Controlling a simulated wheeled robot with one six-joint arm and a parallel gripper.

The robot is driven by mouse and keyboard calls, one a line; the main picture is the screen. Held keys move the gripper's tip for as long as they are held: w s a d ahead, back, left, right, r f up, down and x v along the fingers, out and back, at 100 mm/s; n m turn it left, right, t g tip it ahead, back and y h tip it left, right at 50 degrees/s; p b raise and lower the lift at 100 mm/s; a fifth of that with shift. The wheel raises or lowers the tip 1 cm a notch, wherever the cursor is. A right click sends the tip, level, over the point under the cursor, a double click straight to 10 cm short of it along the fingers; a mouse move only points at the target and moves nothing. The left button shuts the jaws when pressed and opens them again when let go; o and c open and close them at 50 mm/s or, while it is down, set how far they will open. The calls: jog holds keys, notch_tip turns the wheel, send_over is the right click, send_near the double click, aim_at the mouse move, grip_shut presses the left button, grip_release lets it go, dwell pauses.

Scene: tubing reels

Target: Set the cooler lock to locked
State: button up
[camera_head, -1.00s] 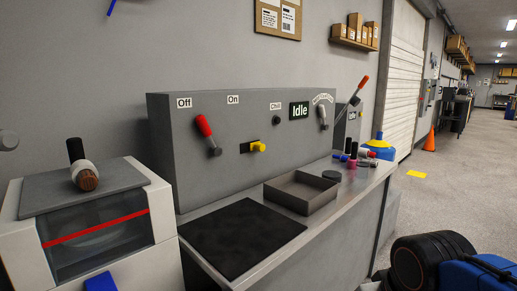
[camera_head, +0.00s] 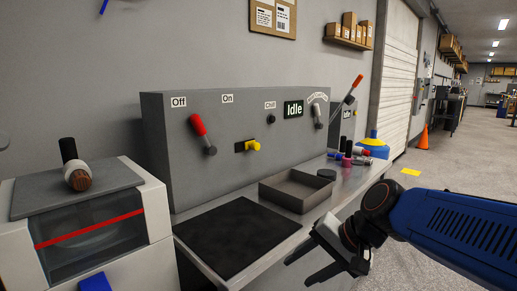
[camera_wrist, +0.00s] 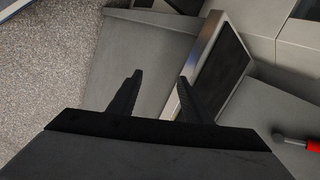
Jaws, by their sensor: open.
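No part is labelled as the cooler lock, and I cannot tell which it is. On the grey panel (camera_head: 165,150) of the bench, a yellow knob (camera_head: 254,145) sits at the right end of a small black plate. To its left, a red-handled lever (camera_head: 199,126) tilts up towards the "Off" label, away from "On". A dark button (camera_head: 271,118) is under the "Chill" label, beside a display (camera_head: 293,109) reading "Idle". My gripper (camera_head: 300,271) is open and empty, in front of the bench's front edge, well apart from the panel. Its two fingers also show in the wrist view (camera_wrist: 160,76).
A black mat (camera_head: 238,238) and a grey tray (camera_head: 300,190) lie on the bench top. A white box (camera_head: 95,240) with a window stands at left. A second, grey-handled lever (camera_head: 317,112) is near the panel's right end. Floor is free at right.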

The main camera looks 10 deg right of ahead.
jog(key=w+a+r+m+y, duration=0.1)
jog(key=w+r+m, duration=0.1)
jog(key=w, duration=0.1)
jog(key=w+r+m+t+y, duration=0.1)
jog(key=w, duration=0.2)
jog(key=w+a+r+m+y, duration=0.1)
jog(key=w+r+m, duration=0.1)
jog(key=w, duration=0.1)
jog(key=shift+w+a+r+m+t, duration=0.2)
jog(key=shift+a+r+m+t, duration=0.1)
jog(key=shift+a, duration=0.05)
jog(key=w+r+m+t+y, duration=0.1)
jog(key=w+r+m+t, duration=0.1)
jog(key=w+r+m, duration=0.3)
jog(key=m+t, duration=0.6)
jog(key=m, duration=0.4)
send_near(257, 146)
jog(key=x, duration=0.9)
jog(key=shift+w+f, duration=0.1)
jog(key=shift+w, duration=0.1)
grip_shut()
